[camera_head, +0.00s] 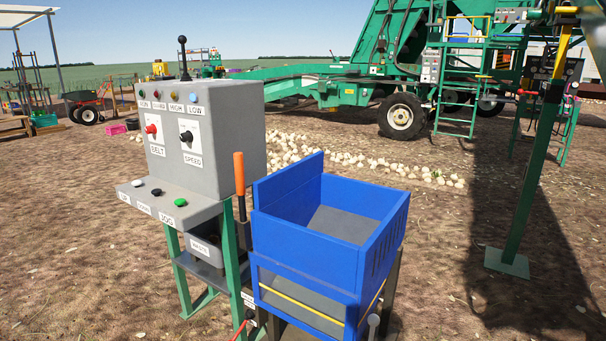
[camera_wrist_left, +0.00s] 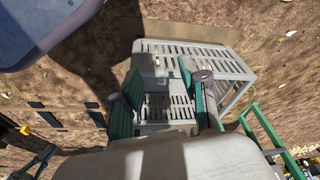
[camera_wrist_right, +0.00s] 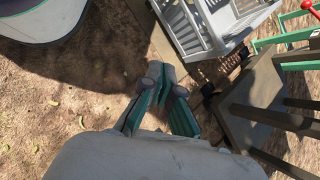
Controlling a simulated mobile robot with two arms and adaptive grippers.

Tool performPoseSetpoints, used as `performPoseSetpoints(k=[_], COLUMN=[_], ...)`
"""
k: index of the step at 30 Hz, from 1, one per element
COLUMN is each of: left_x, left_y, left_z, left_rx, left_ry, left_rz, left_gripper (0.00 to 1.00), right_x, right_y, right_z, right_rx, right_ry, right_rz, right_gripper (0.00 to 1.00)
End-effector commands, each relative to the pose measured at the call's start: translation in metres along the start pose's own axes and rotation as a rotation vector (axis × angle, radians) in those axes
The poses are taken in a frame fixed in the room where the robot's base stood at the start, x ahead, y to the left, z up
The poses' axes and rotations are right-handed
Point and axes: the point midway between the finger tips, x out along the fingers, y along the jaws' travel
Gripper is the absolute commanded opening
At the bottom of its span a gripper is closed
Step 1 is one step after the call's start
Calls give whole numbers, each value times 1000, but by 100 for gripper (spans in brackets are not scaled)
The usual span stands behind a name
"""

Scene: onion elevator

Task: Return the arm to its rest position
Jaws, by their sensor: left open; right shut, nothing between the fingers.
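Neither of my arms shows in the head view. In the left wrist view my left gripper (camera_wrist_left: 163,92) has its green-padded fingers apart, with nothing between them. It hangs over a grey slatted crate (camera_wrist_left: 235,66), and I cannot tell the height. In the right wrist view my right gripper (camera_wrist_right: 165,82) has its fingers together at the tips and holds nothing. It is over bare soil, just left of and below the slatted crate (camera_wrist_right: 188,38) in that picture. Both arms are mostly hidden.
A grey control box (camera_head: 222,120) with knobs, buttons and a lever stands ahead. A dark stand (camera_wrist_right: 262,110) lies right of my right gripper. Green machinery and pale onions are farther back. Open soil lies around.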

Motion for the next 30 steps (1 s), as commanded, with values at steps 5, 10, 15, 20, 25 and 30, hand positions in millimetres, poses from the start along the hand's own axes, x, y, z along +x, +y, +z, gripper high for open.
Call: performPoseSetpoints(k=[5,10,15,20,25,30], left_x=[0,0,0,0,4,15], left_y=[0,0,0,0,0,1], left_z=[0,0,0,0,6,15], left_rx=[0,0,0,0,1,4], left_ry=[0,0,0,0,-12,-24], left_rz=[0,0,0,0,1,3], left_gripper=[44,44,44,44,44,44], right_x=[5,-3,-14,-24,-26,-16], right_y=[61,85,97,102,107,117], right_z=[9,24,41,57,58,52], right_rx=[-624,-1033,-1332,-1547,-1615,-1611], right_ry=[225,333,403,452,459,447], right_rz=[183,308,401,470,506,514], right_gripper=[0,0,0,0,0,0])
